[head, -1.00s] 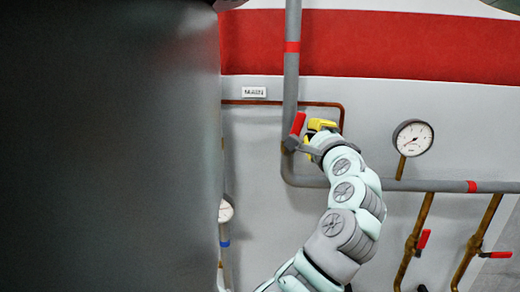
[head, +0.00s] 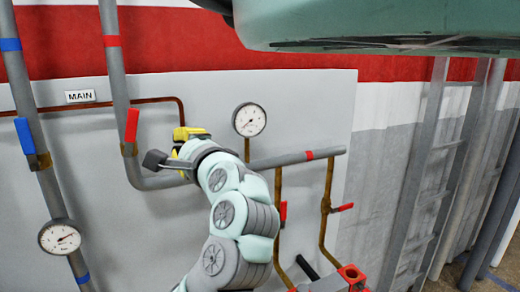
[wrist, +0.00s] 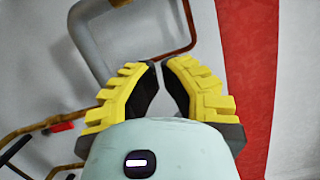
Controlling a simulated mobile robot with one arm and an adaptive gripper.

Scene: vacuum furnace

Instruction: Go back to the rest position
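My gripper (head: 180,143) is in front of the grey wall panel, just right of the red-handled valve (head: 131,125) on the main pipe. It is apart from the handle in the picture. In the wrist view my gripper (wrist: 160,66) shows two yellow fingers with dark pads, a gap between the tips and nothing held. My arm reaches up from the bottom of the head view, bent and extended toward the panel.
Another gauge (head: 249,120) is right of my gripper. Branch pipes with red handles (head: 343,207) hang below. A grey ladder (head: 420,180) stands at right.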

